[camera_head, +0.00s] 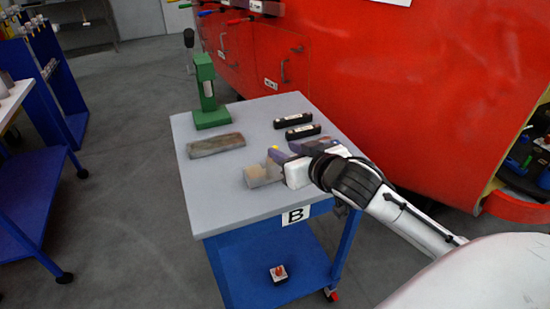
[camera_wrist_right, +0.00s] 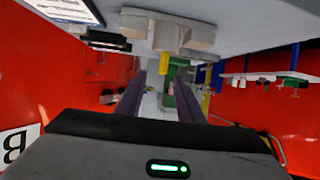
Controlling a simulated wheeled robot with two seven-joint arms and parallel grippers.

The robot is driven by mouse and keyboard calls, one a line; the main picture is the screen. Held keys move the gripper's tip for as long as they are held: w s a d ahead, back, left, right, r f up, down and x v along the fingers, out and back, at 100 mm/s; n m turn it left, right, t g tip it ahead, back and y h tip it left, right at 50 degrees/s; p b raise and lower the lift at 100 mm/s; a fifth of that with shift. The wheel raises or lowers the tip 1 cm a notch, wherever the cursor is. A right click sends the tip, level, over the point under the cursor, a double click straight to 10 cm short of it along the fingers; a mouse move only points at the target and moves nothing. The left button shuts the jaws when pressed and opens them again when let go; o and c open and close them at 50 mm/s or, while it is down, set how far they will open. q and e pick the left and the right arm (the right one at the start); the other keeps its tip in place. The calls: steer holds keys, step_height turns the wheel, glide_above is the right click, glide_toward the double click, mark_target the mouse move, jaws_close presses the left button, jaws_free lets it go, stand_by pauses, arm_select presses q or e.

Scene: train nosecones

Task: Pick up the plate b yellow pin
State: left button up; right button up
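The right gripper (camera_head: 272,163) reaches in from the right over the table marked B. Its two dark fingers stand apart in the right wrist view (camera_wrist_right: 160,92), so it is open. A small yellow piece, likely the pin (camera_head: 275,148), shows at the fingertips in the head view. A short yellow bar (camera_wrist_right: 175,77) appears just beyond the fingertips in the wrist view; I cannot tell whether it touches them. A beige-grey block (camera_head: 256,176), perhaps plate b, lies on the table just left of the gripper and is partly hidden by it. My left gripper is out of view.
The grey tabletop (camera_head: 215,195) is clear at its front left. A green press (camera_head: 207,95), a flat grey-brown block (camera_head: 216,145) and two black bars (camera_head: 303,132) stand farther back. A large red train nosecone (camera_head: 400,80) rises behind the table.

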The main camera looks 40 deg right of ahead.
steer(key=shift+s+a+f+x, duration=0.1)
steer(key=shift+f+x, duration=0.1)
steer(key=shift+x, duration=0.8)
steer(key=shift+s+a+f+x, duration=0.1)
steer(key=shift+f+x, duration=0.1)
steer(key=shift+x, duration=0.8)
steer(key=shift+a+f+x, duration=0.1)
steer(key=shift+f+x, duration=0.15)
steer(key=shift+x, duration=0.7)
jaws_close()
